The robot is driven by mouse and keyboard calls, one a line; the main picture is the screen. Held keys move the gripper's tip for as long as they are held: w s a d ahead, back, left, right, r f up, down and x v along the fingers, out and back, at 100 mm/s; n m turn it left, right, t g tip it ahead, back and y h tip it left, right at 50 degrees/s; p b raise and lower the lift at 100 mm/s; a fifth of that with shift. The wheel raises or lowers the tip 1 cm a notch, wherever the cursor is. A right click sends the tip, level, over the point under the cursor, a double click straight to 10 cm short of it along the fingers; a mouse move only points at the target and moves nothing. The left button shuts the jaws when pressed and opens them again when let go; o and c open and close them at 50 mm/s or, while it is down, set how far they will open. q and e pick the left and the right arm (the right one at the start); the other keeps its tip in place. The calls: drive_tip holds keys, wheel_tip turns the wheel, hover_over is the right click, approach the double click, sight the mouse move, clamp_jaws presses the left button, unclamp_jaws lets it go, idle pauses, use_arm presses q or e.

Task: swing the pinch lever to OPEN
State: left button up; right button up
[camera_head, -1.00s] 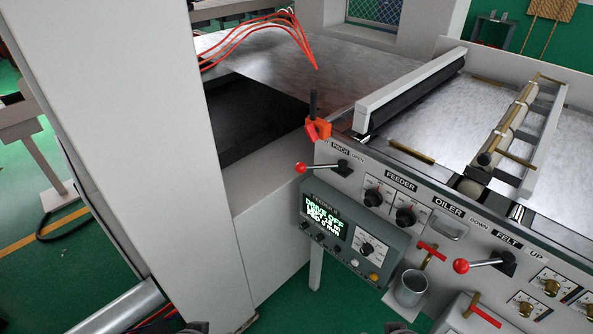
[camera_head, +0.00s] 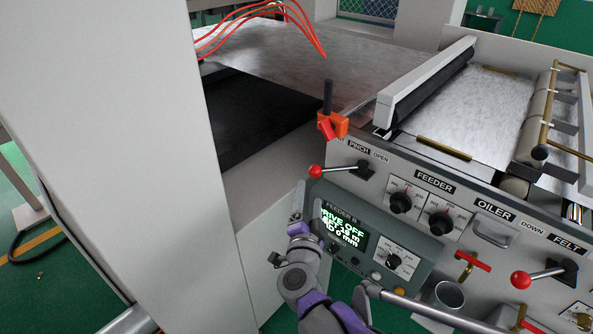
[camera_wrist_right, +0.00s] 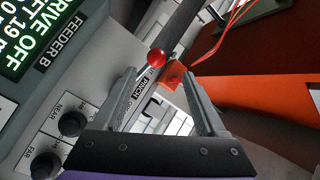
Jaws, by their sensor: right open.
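The pinch lever (camera_head: 339,168) is on the machine's front panel, below the PINCH and OPEN labels (camera_head: 369,151). Its red ball knob (camera_head: 315,171) points left from the dark pivot block (camera_head: 364,170). My right gripper (camera_head: 298,203) is just below and left of the knob, beside the feeder display box. In the right wrist view its two fingers (camera_wrist_right: 158,75) are spread, with nothing between them. The red knob (camera_wrist_right: 156,57) shows just beyond the fingertips, roughly centred; contact is not visible. My left gripper is not in view.
The feeder display box (camera_head: 375,240), reading DRIVE OFF, juts out right of my right gripper. An orange clamp (camera_head: 340,124) sits on the corner above the lever. A second red-knobbed lever (camera_head: 521,280) is at lower right. A large pale cabinet (camera_head: 110,130) stands left.

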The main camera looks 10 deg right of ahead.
sight(314, 176)
drive_tip(key=shift+m, duration=0.3)
drive_tip(key=x, duration=1.1)
drive_tip(key=shift+s+d+f, duration=0.1)
drive_tip(key=shift+s+d, duration=0.05)
drive_tip(key=shift+d, duration=0.15)
clamp_jaws()
idle(0.6)
